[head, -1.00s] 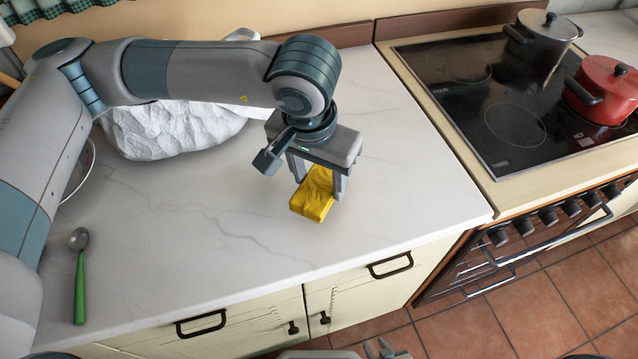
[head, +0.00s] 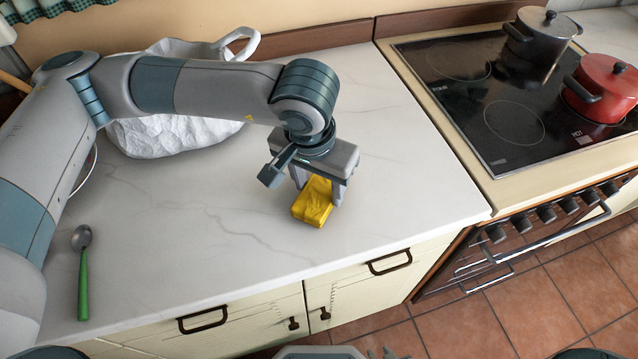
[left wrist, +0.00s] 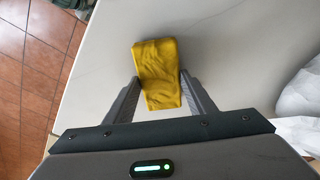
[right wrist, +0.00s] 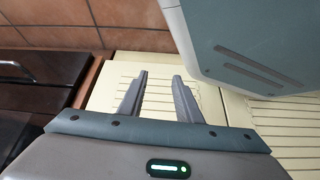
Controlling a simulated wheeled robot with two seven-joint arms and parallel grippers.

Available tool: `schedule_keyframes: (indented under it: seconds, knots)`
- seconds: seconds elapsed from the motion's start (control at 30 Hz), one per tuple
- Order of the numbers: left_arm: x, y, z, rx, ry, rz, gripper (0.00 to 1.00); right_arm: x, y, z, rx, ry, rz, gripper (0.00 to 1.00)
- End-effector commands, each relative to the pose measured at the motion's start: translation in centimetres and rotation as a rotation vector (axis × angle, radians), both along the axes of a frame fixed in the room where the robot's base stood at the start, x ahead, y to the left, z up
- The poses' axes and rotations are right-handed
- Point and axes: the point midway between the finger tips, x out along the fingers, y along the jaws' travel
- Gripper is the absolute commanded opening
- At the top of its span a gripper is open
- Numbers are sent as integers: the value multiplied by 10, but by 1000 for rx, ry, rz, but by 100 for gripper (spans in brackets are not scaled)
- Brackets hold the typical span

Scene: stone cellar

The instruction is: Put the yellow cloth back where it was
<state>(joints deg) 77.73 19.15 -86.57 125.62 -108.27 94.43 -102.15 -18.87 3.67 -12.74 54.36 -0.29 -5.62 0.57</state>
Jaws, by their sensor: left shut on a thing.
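The yellow cloth (head: 313,203) is a folded block at the right part of the white marble counter. My left gripper (head: 318,193) is above the counter, with its fingers pointing down and shut on the cloth. In the left wrist view the cloth (left wrist: 157,72) sits between the fingertips (left wrist: 158,88) and sticks out beyond them. I cannot tell whether its underside touches the counter. My right gripper (right wrist: 158,82) shows in the right wrist view, with its fingers apart and nothing between them, in front of the cream cabinet fronts.
A white bag (head: 170,134) stands at the back left of the counter (head: 200,260). A green-handled spoon (head: 82,275) lies at the front left. On the right is a black hob (head: 470,95) with a grey pot (head: 541,38) and a red pot (head: 603,88). The counter's middle is clear.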

Motion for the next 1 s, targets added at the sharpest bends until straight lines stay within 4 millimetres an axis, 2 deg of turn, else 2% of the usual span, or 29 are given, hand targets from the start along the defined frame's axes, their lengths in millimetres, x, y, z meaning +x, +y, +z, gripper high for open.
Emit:
schedule_keyframes:
  seconds: [0.4,0.43,0.5,1.0]
  knots:
    - [0,0,-2,0,0,0,29,12,5,5,10,-32,1,31]
    - [0,0,-1,0,0,0,57,12,5,6,10,-33,1,31]
    - [0,0,-1,0,0,0,69,12,5,6,10,-32,1,31]
    - [0,0,1,0,1,0,69,5,4,6,6,-15,1,31]
